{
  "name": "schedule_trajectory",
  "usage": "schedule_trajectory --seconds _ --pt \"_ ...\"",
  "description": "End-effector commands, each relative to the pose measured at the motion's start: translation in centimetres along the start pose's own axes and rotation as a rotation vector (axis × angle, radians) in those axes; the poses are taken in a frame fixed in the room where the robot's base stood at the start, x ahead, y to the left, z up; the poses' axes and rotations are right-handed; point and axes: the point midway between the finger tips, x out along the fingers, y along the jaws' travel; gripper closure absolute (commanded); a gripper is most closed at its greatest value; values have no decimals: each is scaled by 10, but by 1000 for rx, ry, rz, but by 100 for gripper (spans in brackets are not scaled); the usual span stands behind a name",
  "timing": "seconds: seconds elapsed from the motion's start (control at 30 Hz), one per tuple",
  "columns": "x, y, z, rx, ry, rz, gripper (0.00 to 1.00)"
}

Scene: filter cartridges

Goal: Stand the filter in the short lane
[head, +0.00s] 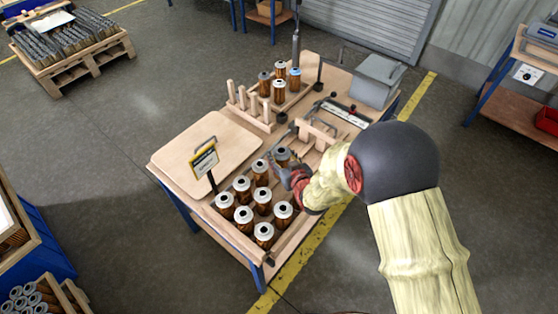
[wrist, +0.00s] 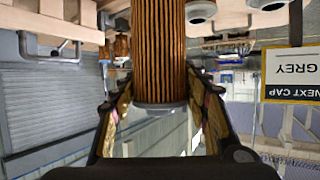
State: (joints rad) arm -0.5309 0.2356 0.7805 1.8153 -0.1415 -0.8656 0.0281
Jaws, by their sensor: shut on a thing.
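My gripper (head: 291,174) is at the right back corner of the filter tray. In the wrist view its two fingers (wrist: 160,115) are shut on a filter (wrist: 158,50) with a brown pleated body and a pale grey end cap. In the head view this filter (head: 282,154) shows just beyond the fingers, partly hidden by them. I cannot tell whether its base is clear of the tray. At the back of the table, a wooden rack (head: 266,126) has several upright posts and holds several standing filters (head: 279,90), with dark, pale and blue caps. Which lane is short is unclear.
Several pale-capped filters (head: 242,184) stand in the front tray (head: 290,240). A small sign (head: 205,160) reading GREY stands beside it; it also shows in the wrist view (wrist: 293,73). A bare board (head: 190,150) lies left. A wooden fixture (head: 316,133) and a grey box (head: 376,80) stand behind my gripper.

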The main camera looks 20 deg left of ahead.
Motion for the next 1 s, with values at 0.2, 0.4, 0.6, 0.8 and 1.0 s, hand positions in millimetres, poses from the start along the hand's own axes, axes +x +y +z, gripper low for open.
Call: schedule_trajectory --seconds 0.2,0.4,0.6,0.8,1.0 --pt "13 0 27 -1 4 0 82" --pt "20 -1 44 0 6 0 82" --pt "23 -1 51 0 6 0 82" --pt "29 -1 66 0 6 0 82" --pt "37 -2 85 0 6 0 82"
